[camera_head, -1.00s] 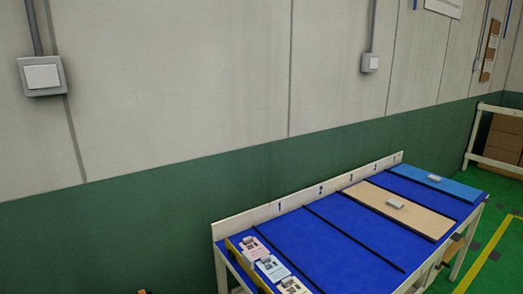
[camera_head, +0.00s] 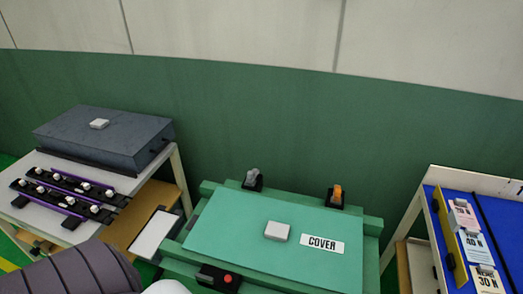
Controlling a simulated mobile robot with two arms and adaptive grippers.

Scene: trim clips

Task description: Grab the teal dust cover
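The teal dust cover (camera_head: 230,237) is a flat teal panel in the lower middle of the head view. It has a white COVER label (camera_head: 322,244) and a small pale grey block-like knob (camera_head: 277,231) near its middle. It lies on a green frame or fixture (camera_head: 372,258). A dark ribbed part of my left arm shows at the lower left, with a white rounded part beside it at the bottom edge. Neither gripper's fingers are in view.
A white table (camera_head: 30,165) on the left bears a dark grey box (camera_head: 100,136) and purple-black clip strips (camera_head: 65,193). Grey (camera_head: 253,179) and orange (camera_head: 336,194) levers stand behind the cover. A red-button box (camera_head: 220,278) sits in front. A blue-topped table (camera_head: 470,182) with cards stands right.

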